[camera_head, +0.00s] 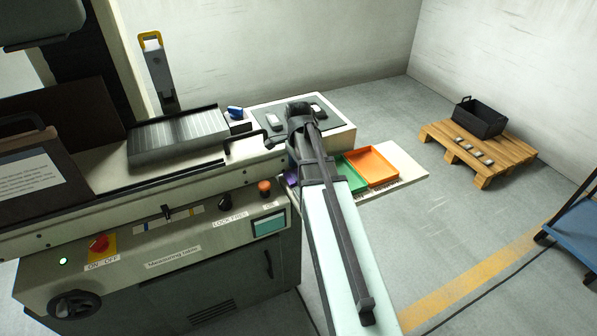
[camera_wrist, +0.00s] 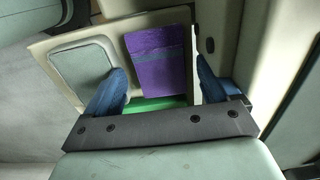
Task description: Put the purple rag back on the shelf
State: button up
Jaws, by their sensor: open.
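The purple rag (camera_wrist: 160,58) lies flat and roughly rectangular on a cream surface in the wrist view, next to a grey-green pad (camera_wrist: 82,72). My gripper (camera_wrist: 158,76) is open, with one blue finger on each side of the rag's lower part in the picture. No contact with the rag shows, and the height gap is hard to judge. In the head view only a small purple patch (camera_head: 291,180) shows left of my arm; the fingers are hidden behind the arm. No surface is clearly marked as the shelf.
A green tray (camera_head: 352,177) and an orange tray (camera_head: 371,166) sit on a cream board (camera_head: 410,174) beside the machine. The machine bench (camera_head: 150,215) with its control panel is close on the left. A pallet (camera_head: 510,151) with a black crate (camera_head: 481,118) stands farther right.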

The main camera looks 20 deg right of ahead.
notch_tip(320, 180, up, 11)
jog(key=shift+f, duration=0.15)
dwell(0.4)
dwell(0.4)
jog(key=s+a+f+n+g+h, duration=0.3)
jog(key=s+a+f+n+h, duration=0.15)
jog(key=s+a+f, duration=0.95)
jog(key=s+f+n+g+y, duration=0.1)
jog(key=s+f+n, duration=0.1)
jog(key=f, duration=0.5)
jog(key=s+f+n+y, duration=0.1)
jog(key=f+n, duration=0.2)
jog(key=f, duration=0.3)
jog(key=s+a+f+n+g+y, duration=0.2)
jog(key=s+f+n, duration=0.6)
jog(key=s+f, duration=1.5)
notch_tip(320, 180, down, 2)
jog(key=shift+s+a+f+g, duration=0.1)
jog(key=shift+s+a+g, duration=0.05)
jog(key=shift+s+g, duration=0.25)
jog(key=shift+y, duration=0.25)
